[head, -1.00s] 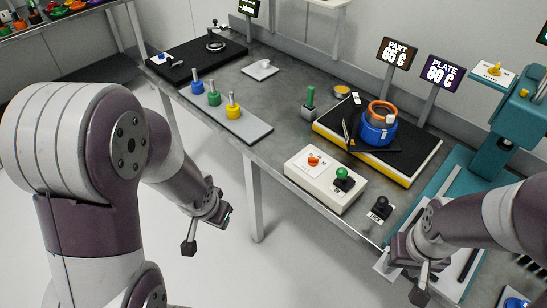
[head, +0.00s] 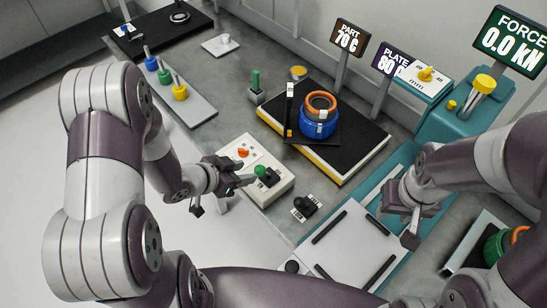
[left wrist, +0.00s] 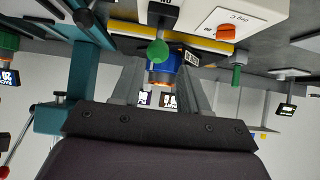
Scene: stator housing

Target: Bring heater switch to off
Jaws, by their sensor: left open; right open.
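The pale control box (head: 282,187) stands on the table in the head view, with an orange knob (head: 243,152) and a lever with a green ball (head: 261,171) on a black base, which looks like the heater switch. In the left wrist view, the green ball (left wrist: 158,51) shows ahead of the open fingers, and a partly hidden label beside its base seems to read ON upside down. My left gripper (head: 226,195) is open and empty at the box's near left side, close to the lever; contact cannot be told.
A blue housing with an orange ring (head: 318,118) stands on the black-topped plate (head: 351,138) behind the box. A black-knobbed switch (head: 305,206) sits right of the box. A tray with coloured-handled tools (head: 198,110) lies left. Table space between tray and box is clear.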

